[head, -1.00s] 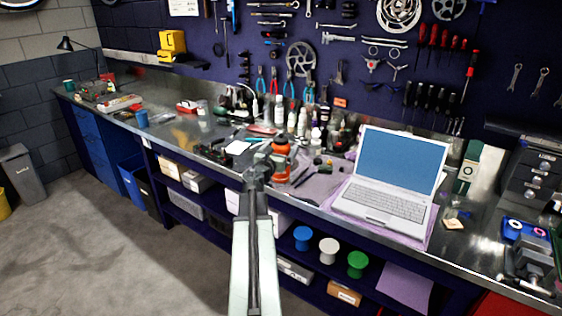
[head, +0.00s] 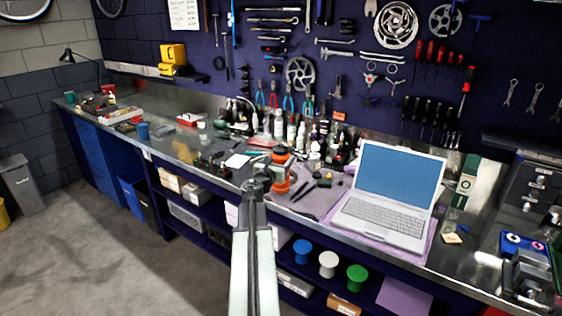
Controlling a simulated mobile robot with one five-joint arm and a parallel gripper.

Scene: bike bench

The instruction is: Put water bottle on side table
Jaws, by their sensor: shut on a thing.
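The fingertips are small and partly merge with the bottle. Whether the bottle's base touches the bench top I cannot tell. I cannot make out a side table in this view.
An open laptop (head: 388,209) lies to the right of the bottle on the workbench (head: 468,268). Several small bottles and tools crowd behind it. Coloured spools (head: 328,264) and boxes fill the shelf below. Open grey floor (head: 105,255) lies at the left.

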